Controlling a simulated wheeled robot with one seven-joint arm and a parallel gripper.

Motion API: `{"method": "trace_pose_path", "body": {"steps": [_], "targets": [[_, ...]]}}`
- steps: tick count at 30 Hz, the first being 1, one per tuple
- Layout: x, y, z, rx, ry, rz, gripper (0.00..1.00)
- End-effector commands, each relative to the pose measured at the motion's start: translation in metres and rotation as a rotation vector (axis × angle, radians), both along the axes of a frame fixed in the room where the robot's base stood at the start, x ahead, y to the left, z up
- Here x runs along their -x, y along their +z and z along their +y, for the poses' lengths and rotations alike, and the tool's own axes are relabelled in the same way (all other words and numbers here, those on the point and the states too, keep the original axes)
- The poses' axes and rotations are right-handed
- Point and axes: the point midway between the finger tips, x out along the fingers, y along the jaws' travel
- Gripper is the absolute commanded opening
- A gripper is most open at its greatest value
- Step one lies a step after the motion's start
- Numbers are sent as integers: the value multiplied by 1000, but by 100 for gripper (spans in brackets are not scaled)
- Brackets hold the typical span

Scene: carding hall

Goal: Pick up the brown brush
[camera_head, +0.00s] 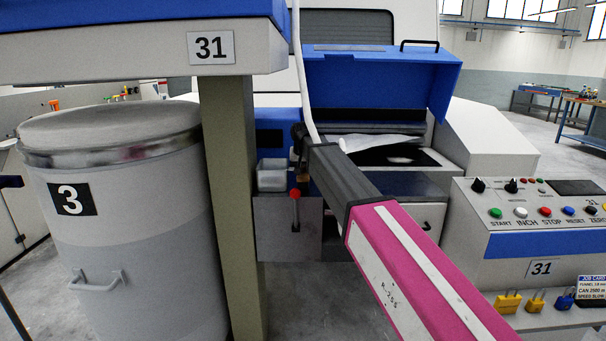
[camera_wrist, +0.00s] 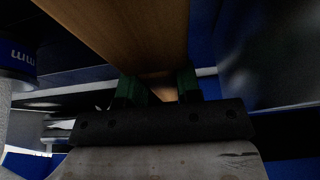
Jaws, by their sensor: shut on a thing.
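The brown brush (camera_wrist: 130,35) shows in the wrist view as a wide, wood-coloured body running from the top edge down to my gripper. My gripper (camera_wrist: 160,90) has green fingers on either side of it and is shut on it. The brush's bristles cannot be made out. In the head view my arm reaches to the front of the blue and white machine, and its dark end hides most of the gripper. A small brown patch below the arm's end may be part of the brush.
A large grey can (camera_head: 130,230) marked 3 stands at the left beside an olive post (camera_head: 233,200). The machine's blue lid (camera_head: 380,75) is raised. A control panel (camera_head: 540,215) with several buttons is at the right. A red-knobbed lever (camera_head: 295,195) is below the arm's end.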

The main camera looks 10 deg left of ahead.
Motion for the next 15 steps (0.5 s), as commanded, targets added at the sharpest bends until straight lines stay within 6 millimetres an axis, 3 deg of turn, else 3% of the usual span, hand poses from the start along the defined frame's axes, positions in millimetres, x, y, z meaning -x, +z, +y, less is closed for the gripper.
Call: {"method": "trace_pose_path", "body": {"steps": [5,15], "targets": [[-1,28,1,-1,0,-2,7],[62,64,13,-1,2,-2,7]]}}
